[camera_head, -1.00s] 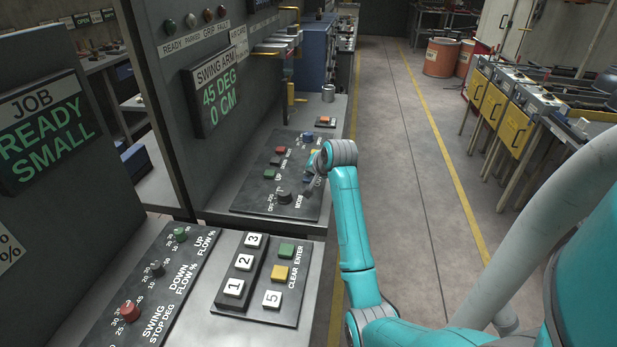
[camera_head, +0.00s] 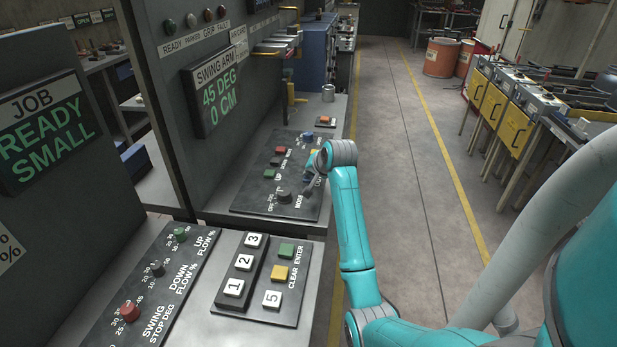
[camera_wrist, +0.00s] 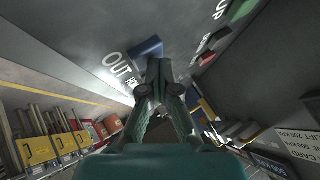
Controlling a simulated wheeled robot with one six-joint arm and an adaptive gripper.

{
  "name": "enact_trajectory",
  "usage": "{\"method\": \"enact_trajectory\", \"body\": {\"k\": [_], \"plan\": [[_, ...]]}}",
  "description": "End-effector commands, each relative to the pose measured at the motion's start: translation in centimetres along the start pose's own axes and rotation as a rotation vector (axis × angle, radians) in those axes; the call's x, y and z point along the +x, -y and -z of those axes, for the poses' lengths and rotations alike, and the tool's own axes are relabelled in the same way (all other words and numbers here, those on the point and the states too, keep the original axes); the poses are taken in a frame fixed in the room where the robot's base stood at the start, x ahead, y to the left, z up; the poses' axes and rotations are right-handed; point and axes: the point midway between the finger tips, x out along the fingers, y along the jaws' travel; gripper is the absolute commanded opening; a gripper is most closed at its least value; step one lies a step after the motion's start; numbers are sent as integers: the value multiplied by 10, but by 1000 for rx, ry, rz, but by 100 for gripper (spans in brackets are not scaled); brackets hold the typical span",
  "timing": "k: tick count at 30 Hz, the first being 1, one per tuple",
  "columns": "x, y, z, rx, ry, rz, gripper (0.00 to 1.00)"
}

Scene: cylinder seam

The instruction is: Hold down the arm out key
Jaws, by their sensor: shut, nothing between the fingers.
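A blue key (camera_wrist: 147,47) with the label OUT beside it shows in the wrist view on the dark panel. My gripper (camera_wrist: 159,64) is shut and empty, with its fingertips right at the edge of this key. I cannot tell whether they touch or press it. In the head view my gripper (camera_head: 308,185) is low over the swing arm panel (camera_head: 248,200), and the fingers and wrist hide most of the key there. The swing arm display (camera_head: 213,98) reads 45 DEG and 0 CM.
Green (camera_head: 269,175) and red (camera_head: 280,150) keys, a mode knob (camera_head: 284,196) and another blue key (camera_head: 308,137) are on the same panel. A keypad (camera_head: 262,280) lies nearer. The job display (camera_head: 42,133) reads READY SMALL. The floor aisle at right is clear.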

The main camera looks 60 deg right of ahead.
Motion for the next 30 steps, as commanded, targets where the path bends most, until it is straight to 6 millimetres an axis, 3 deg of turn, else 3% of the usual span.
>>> {"method": "enact_trajectory", "body": {"k": [30], "plan": [[-12, 9, 9, 0, 0, 0, 0]]}}
